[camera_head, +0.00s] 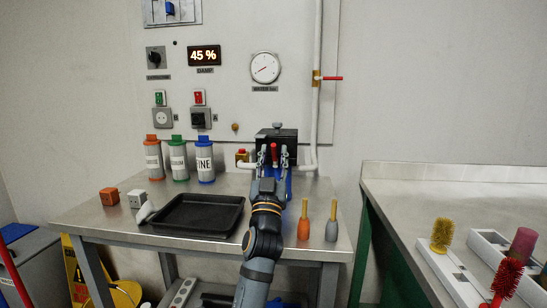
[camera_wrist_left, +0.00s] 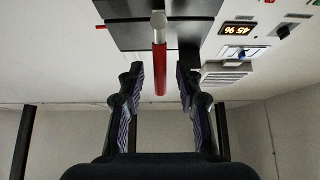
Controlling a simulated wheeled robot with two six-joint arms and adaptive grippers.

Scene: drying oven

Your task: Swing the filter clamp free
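The filter housing (camera_head: 276,136) is a dark box at the back of the steel table, against the wall panel. A red clamp handle (camera_head: 274,152) stands upright at its front. My left gripper (camera_head: 274,163) is in front of the housing, its fingers on either side of the handle. In the left wrist view, which looks upside down, the red handle (camera_wrist_left: 160,70) lies between the two spread fingers of the left gripper (camera_wrist_left: 160,82), with a gap on both sides. My right gripper is not in view.
A black tray (camera_head: 200,231) lies left of my arm. Several labelled bottles, including a blue-capped one (camera_head: 204,160), stand behind it. A pipe with a red valve lever (camera_head: 332,78) runs up the wall panel.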

